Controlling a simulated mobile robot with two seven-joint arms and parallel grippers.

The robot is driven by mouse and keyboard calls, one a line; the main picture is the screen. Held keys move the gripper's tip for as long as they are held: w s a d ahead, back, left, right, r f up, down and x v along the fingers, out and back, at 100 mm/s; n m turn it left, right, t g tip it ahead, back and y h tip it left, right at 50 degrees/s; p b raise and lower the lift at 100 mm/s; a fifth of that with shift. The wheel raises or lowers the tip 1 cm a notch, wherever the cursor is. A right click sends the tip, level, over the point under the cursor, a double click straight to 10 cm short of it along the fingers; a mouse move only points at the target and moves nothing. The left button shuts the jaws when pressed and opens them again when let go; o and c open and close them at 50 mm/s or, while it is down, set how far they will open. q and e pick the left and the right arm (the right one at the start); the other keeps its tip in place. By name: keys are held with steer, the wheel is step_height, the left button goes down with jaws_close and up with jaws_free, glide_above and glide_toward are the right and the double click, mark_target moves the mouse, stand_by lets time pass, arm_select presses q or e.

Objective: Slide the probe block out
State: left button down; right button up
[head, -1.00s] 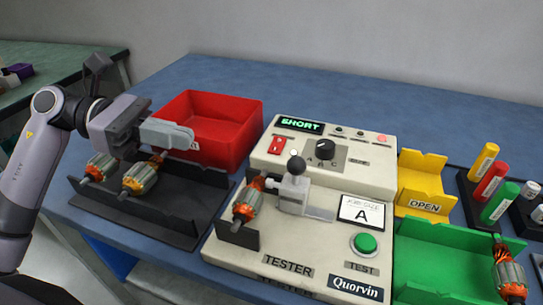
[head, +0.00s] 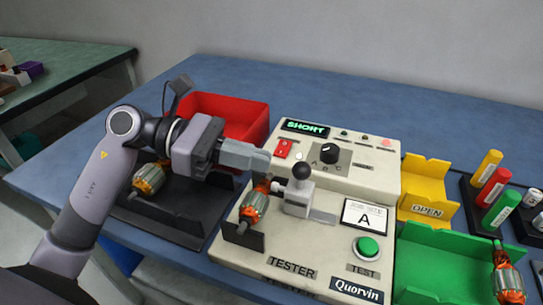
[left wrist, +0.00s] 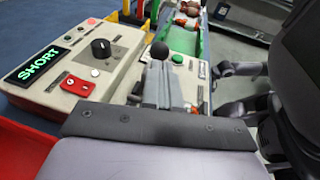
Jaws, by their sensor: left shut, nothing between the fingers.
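The probe block (head: 296,197) is a grey block with a black ball knob (head: 302,171) on top. It sits on a metal slide on the cream tester (head: 230,252), with its left side close to the copper-and-orange armature (head: 254,206) in the black cradle. My left gripper (head: 264,161) is shut and empty, its fingertips just left of the knob and above the armature. In the left wrist view the shut fingers (left wrist: 160,84) point toward the knob (left wrist: 160,50) and partly hide the block.
The tester display (head: 306,126) reads SHORT. A red bin (head: 245,108) and a black tray (head: 190,225) with an armature (head: 149,179) lie to the left. A yellow OPEN tray (head: 425,180), a green tray (head: 440,265) and coloured cylinders (head: 488,168) are on the right.

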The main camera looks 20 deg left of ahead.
mark_target(297, 170)
arm_select(q)
steer(key=x, duration=0.3)
steer(key=shift+w+d, duration=0.1)
steer(key=d, duration=0.3)
steer(key=shift+d, duration=0.45)
stand_by(0.4)
